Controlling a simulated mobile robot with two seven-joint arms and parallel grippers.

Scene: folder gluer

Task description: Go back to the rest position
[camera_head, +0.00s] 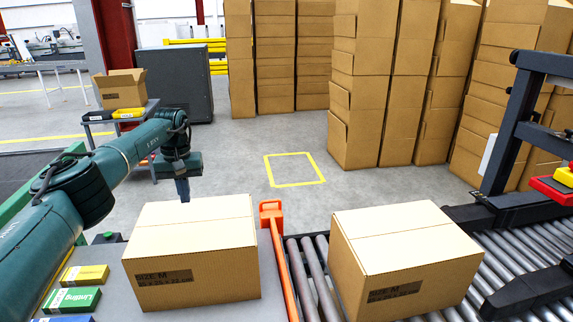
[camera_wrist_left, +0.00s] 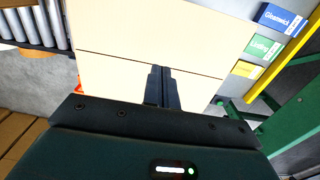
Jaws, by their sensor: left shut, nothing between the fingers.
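My left arm reaches in from the left in the head view, and its gripper (camera_head: 183,190) points down just behind the far edge of a closed cardboard box marked SIZE M (camera_head: 195,250). In the left wrist view the left gripper (camera_wrist_left: 163,72) is shut and empty, with its fingers seen against the top of that box (camera_wrist_left: 150,35). I cannot tell whether they touch it. A second closed SIZE M box (camera_head: 400,260) sits on the roller conveyor (camera_head: 500,250). My right gripper does not show.
An orange guide bar (camera_head: 278,250) stands between the two boxes. Small yellow, green and blue packs (camera_head: 72,300) lie at the front left. Tall stacks of cartons (camera_head: 360,80) stand behind. A dark frame with a red and yellow button (camera_head: 562,180) is at right. The floor by the yellow square (camera_head: 295,183) is clear.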

